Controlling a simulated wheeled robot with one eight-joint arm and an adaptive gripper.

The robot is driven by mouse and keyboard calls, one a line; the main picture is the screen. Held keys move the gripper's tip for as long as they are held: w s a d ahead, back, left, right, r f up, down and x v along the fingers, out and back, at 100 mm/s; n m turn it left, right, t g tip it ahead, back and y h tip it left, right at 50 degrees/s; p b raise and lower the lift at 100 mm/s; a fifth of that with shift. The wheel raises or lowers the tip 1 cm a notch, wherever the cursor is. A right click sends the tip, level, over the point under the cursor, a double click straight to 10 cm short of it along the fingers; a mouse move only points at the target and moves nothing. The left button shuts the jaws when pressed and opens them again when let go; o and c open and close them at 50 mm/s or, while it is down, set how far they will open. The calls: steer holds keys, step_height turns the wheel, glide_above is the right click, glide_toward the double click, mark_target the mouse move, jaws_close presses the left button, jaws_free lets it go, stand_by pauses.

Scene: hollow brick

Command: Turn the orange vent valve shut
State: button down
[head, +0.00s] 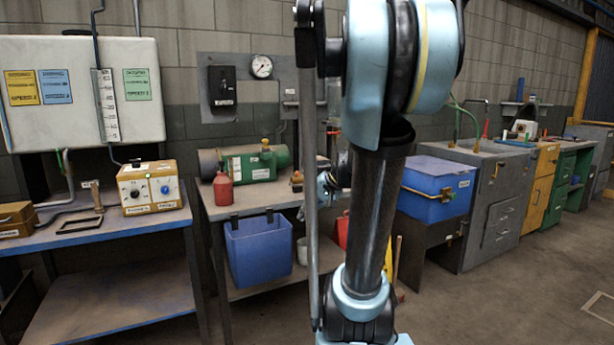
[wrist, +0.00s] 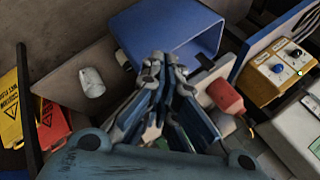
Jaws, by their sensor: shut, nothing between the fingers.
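I cannot make out the orange vent valve for certain in either view. In the head view a small orange-brown item (head: 297,177) stands on the middle bench, right of the green cylinder (head: 250,163). It is too small to identify. A small yellowish fitting (head: 265,144) sits on top of the cylinder. My gripper (wrist: 160,64) is shut and empty in the wrist view, in front of the blue bin (wrist: 172,28) and left of the red bottle (wrist: 225,95). In the head view my arm hides most of my gripper and part of the bench.
The middle bench (head: 250,203) also carries the red bottle (head: 223,190). The blue bin (head: 259,250) hangs at its front. A yellow control box (head: 150,187) stands on the left bench (head: 110,233). A blue chest (head: 437,187) is at right. Floor at lower right is open.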

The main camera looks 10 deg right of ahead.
steer(key=w+d+r+m+t+y, duration=0.2)
steer(key=w+d+r+m+t, duration=0.15)
steer(key=w+d, duration=0.7)
steer(key=w+d+r+m+t+y, duration=0.2)
steer(key=w+d+r+t, duration=0.3)
steer(key=w, duration=1.1)
steer(key=w+a+f+g, duration=0.1)
steer(key=w+a+f, duration=0.3)
steer(key=w+a, duration=0.3)
steer(key=a, duration=0.2)
steer(key=shift+w+a+f, duration=0.2)
steer(key=shift+a+f, duration=0.1)
steer(key=shift+d, duration=0.15)
steer(key=shift+s, duration=0.1)
